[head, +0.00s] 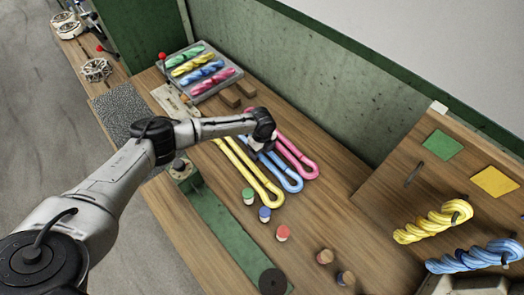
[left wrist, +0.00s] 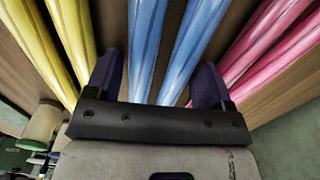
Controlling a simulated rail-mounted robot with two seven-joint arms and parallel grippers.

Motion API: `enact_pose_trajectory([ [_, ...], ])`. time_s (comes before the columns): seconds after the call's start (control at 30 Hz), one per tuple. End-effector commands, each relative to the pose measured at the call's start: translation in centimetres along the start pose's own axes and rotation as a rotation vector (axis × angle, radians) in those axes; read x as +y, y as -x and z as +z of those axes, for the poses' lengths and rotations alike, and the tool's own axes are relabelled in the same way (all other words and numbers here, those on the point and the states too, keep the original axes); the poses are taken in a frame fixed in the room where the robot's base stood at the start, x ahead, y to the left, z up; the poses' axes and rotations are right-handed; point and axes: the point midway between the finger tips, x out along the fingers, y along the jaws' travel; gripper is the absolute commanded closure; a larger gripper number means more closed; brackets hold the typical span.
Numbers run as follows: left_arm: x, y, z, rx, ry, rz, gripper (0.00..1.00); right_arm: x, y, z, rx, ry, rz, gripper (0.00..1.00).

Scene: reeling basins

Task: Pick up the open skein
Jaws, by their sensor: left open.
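Three open skeins lie as long loops on the wooden bench: a yellow one (head: 259,182), a blue one (head: 288,181) and a pink one (head: 296,157). My left gripper (head: 258,148) is over the blue skein in the head view, and the arm hides parts of the loops. In the left wrist view the open left gripper (left wrist: 157,78) has one finger on each side of the blue skein (left wrist: 194,38). The yellow skein (left wrist: 66,35) is left of the fingers and the pink skein (left wrist: 272,48) right. I cannot tell if the fingers touch the blue strands. My right gripper is not in view.
A grey tray (head: 216,88) holds several twisted skeins at the back. Several small spools, including a red-topped one (head: 283,233), stand in front of the loops. A wooden board (head: 447,182) with hanging yellow and blue twisted skeins is at the right. A green wall (head: 300,80) runs behind.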

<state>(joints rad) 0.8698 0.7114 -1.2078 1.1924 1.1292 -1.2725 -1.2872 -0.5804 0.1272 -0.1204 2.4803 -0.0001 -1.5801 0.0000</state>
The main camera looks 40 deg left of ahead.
Motion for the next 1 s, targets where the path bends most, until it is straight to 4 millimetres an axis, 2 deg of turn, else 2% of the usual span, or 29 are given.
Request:
enact_pose_trajectory([
  [0.07,0.0,0.0,0.0,0.0,0.0,0.0,0.26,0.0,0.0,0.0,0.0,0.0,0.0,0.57],
  [0.43,0.0,0.0,0.0,0.0,0.001,0.0,0.61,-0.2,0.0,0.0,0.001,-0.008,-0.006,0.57],
  [0.77,0.0,0.4,0.1,0.0,0.001,-0.001,0.62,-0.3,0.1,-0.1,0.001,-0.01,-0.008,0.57],
  [0.87,0.0,1.1,0.1,0.0,0.001,-0.001,0.62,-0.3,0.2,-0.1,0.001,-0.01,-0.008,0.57],
  [1.0,-0.1,3.1,0.0,0.0,-0.001,-0.003,0.62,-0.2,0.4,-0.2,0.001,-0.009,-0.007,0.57],
])
